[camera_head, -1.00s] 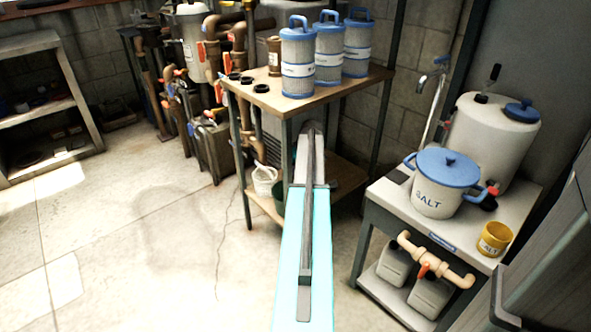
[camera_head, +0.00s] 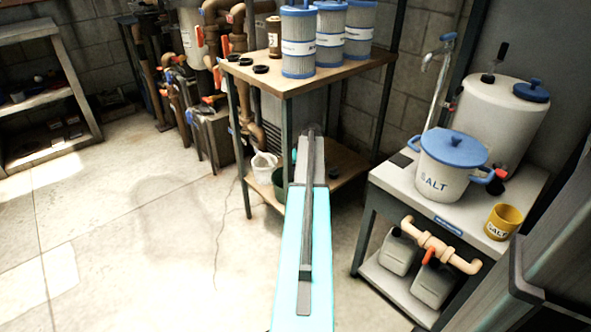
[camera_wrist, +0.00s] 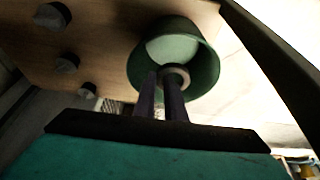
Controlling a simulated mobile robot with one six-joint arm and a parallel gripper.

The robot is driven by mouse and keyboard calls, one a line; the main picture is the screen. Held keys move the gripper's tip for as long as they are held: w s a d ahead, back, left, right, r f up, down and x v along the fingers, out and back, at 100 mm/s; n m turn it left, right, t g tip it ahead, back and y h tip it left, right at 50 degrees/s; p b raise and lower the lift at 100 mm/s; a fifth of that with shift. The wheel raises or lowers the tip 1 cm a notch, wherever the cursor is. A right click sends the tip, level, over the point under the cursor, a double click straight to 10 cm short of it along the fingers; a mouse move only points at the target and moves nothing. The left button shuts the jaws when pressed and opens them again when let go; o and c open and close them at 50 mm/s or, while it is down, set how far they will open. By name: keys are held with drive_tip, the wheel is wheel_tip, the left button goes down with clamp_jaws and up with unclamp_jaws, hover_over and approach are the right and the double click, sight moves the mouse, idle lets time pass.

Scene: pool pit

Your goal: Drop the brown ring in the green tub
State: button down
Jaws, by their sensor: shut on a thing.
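My gripper (camera_wrist: 163,82) is shut on a small brown-grey ring (camera_wrist: 175,76) at its fingertips in the wrist view. The green tub (camera_wrist: 207,77) lies behind the ring in that view, its open mouth facing the camera. The ring overlaps the tub's mouth in the picture; I cannot tell whether it is inside the rim or short of it. In the head view the green tub (camera_head: 279,184) is on the lower wooden shelf, partly hidden by my arm. The ring cannot be made out in the head view.
Blue-capped filter cartridges (camera_head: 298,42) and dark rings (camera_head: 261,69) sit on the upper shelf (camera_head: 300,84). A bench (camera_head: 395,180) with a salt pot (camera_head: 447,165) stands right.

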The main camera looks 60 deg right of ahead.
drive_tip(key=shift+f+b, duration=0.4)
drive_tip(key=shift+f, duration=0.45)
drive_tip(key=c, duration=1.7)
unclamp_jaws()
drive_tip(key=shift+c, duration=0.2)
drive_tip(key=shift+r+p, duration=2.45)
drive_tip(key=shift+r, duration=1.15)
drive_tip(key=shift+s+f, duration=0.1)
